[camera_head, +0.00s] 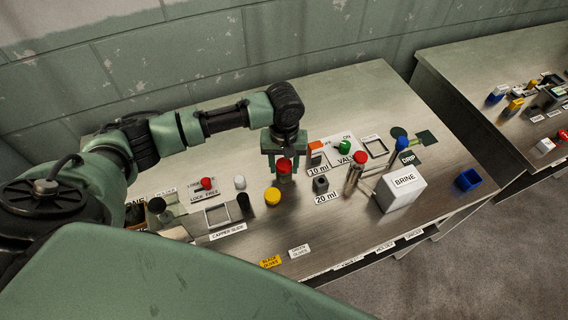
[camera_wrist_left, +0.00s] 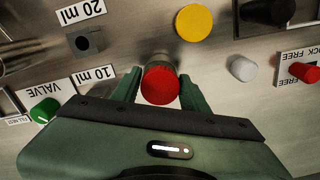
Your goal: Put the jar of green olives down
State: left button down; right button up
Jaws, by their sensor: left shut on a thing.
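My left gripper (camera_head: 284,160) is shut on a red-lidded jar (camera_head: 285,167), which I take to be the jar of green olives. In the left wrist view the red lid (camera_wrist_left: 161,86) sits between the two green fingers (camera_wrist_left: 160,88). The jar looks upright. Its contents are hidden, and I cannot tell whether its base touches the metal table (camera_head: 340,225). A yellow-lidded jar (camera_head: 272,197) stands just in front of it and to the left. A white "green olives" label (camera_head: 299,251) lies near the table's front edge. My right gripper is not in view.
A yellow label (camera_head: 270,262) lies beside the white one. The 10 ml and 20 ml labels, a dark square block (camera_head: 320,185) and a white brine box (camera_head: 402,190) are to the right. A capper slide frame (camera_head: 217,214) is to the left. The table between the yellow lid and labels is clear.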

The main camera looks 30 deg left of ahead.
pick_arm(q)
jog(key=c, duration=0.7)
grip_release()
jog(key=shift+f, duration=0.1)
jog(key=shift+c, duration=0.2)
